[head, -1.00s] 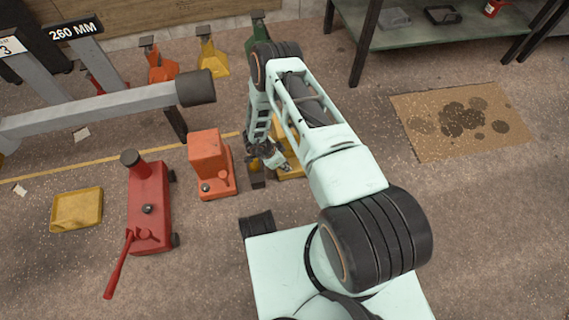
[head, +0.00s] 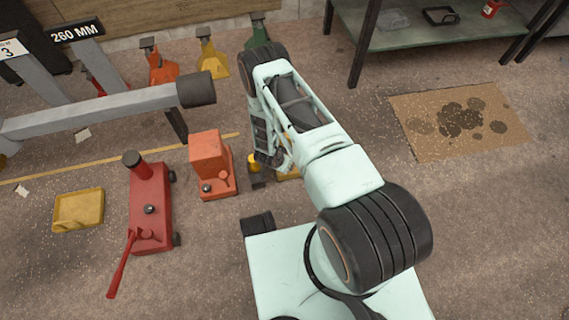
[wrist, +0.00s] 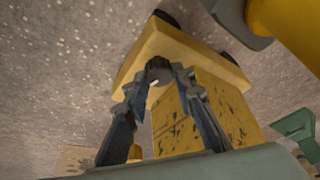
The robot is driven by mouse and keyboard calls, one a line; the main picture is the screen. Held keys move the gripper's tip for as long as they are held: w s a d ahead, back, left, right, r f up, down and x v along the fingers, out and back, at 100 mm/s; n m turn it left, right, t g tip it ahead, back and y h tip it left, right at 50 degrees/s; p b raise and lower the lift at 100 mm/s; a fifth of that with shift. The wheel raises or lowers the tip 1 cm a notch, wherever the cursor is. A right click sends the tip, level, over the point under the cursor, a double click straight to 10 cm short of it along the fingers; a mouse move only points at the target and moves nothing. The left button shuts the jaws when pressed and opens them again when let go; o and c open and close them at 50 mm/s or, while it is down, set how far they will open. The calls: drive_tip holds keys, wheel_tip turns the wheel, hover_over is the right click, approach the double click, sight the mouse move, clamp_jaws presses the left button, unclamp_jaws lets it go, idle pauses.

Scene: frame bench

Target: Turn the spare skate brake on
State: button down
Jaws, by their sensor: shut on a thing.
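The yellow skate (wrist: 170,45) fills the middle of the wrist view, with dark wheels at its corners and a worn, chipped yellow block (wrist: 195,120) on it. A small dark round knob (wrist: 158,66), seemingly the brake, stands on the skate. My gripper (wrist: 160,78) has its fingertips closed in on either side of this knob. Whether the brake is on or off I cannot tell. In the head view only a yellow edge of the skate (head: 289,174) shows; my arm hides the rest and most of my gripper.
A yellow post (wrist: 285,28) on a grey base stands close beside the skate. An orange skate (head: 212,165), a red jack (head: 150,208) and a yellow tray (head: 78,210) lie to the left. A grey beam (head: 95,112) reaches over the floor. Open floor and cardboard (head: 460,122) lie to the right.

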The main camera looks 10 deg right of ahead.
drive_tip(key=shift+n+t+y, duration=0.3)
drive_tip(key=shift+n+y, duration=0.1)
drive_tip(key=shift+n, duration=0.9)
drive_tip(key=c, duration=1.9)
unclamp_jaws()
drive_tip(key=v, duration=1.2)
drive_tip(key=shift+s+d, duration=0.1)
